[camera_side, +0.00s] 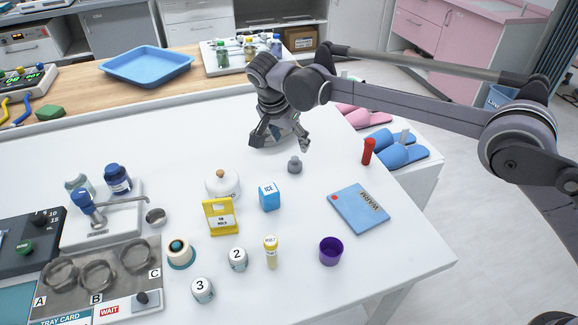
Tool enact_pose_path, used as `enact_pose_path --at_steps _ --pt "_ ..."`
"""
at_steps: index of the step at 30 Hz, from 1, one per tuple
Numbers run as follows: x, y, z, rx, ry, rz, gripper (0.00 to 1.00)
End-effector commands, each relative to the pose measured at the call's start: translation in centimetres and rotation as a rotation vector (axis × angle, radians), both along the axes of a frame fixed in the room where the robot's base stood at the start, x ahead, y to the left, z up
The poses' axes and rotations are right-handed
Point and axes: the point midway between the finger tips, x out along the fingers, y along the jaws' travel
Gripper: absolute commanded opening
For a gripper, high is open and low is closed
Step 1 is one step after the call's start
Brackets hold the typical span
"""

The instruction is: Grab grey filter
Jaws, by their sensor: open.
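My gripper (280,145) is open above the far part of the white table, with its fingers spread and pointing down. A small grey piece with a narrow top (294,163) stands upright on the table, just in front of the fingers and apart from them. I cannot tell for sure whether it is the grey filter. Another greyish rounded shape shows between and behind the fingers, mostly hidden by them, and I cannot tell what it is.
In front stand a blue ICE box (269,197), a white lidded pot (222,184), a yellow stand (220,216) and a purple cup (330,251). The table left of my gripper is clear.

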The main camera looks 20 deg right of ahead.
Motion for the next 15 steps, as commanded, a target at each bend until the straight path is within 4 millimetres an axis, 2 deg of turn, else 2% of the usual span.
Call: enact_pose_path --at_steps 9,15 --pt "1.0 -1.0 -3.8 -0.001 -0.002 -0.006 0.65" --pt "1.4 -1.5 -5.3 -0.001 -0.002 -0.005 0.65"
